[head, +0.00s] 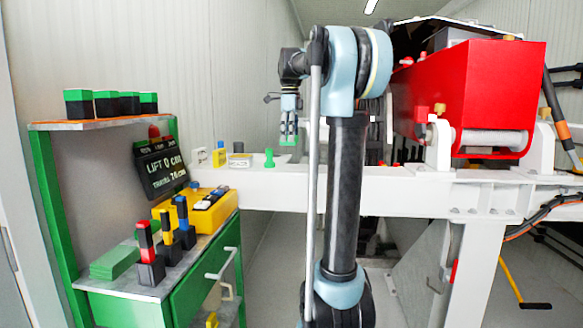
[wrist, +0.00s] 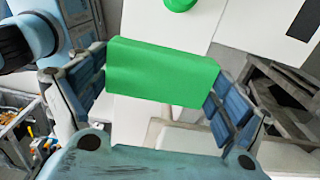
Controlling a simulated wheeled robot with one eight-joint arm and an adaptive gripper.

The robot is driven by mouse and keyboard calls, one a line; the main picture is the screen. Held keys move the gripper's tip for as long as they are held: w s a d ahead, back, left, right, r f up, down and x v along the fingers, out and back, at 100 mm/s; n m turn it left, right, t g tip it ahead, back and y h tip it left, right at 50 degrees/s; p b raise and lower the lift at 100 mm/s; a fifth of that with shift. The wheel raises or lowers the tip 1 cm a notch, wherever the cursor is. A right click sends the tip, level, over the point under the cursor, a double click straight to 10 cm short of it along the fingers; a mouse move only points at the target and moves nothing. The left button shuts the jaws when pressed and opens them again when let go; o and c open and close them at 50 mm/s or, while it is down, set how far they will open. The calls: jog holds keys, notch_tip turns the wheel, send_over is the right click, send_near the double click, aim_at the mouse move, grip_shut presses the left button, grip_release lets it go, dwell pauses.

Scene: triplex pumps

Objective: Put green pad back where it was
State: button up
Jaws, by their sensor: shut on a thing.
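The green pad (wrist: 163,73) is a flat-faced block held between the blue padded fingers of my gripper (wrist: 160,90) in the wrist view. In the head view my gripper (head: 289,122) points down, with the pad (head: 288,140) low between its fingers. It hangs at the white beam (head: 290,186), near the green knob-like piece (head: 269,158); I cannot tell whether the pad touches the beam. In the wrist view a round green top (wrist: 181,4) shows beyond the pad on a white surface. A stack of green pads (head: 115,262) lies on the green cabinet's top.
Small items, including a grey block (head: 239,160) and a yellow-green piece (head: 220,155), stand on the beam left of the knob. A yellow box (head: 205,210) and upright coloured blocks (head: 149,255) crowd the cabinet top. A red pump housing (head: 480,90) stands right of my arm.

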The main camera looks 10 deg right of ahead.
send_over(290, 168)
notch_tip(290, 168, down, 4)
jog(key=shift+a+f, duration=0.1)
jog(key=shift+d+f, duration=0.2)
jog(key=shift+f, duration=2.45)
jog(key=shift+f, duration=0.1)
jog(key=o, duration=0.8)
jog(key=shift+o, duration=0.2)
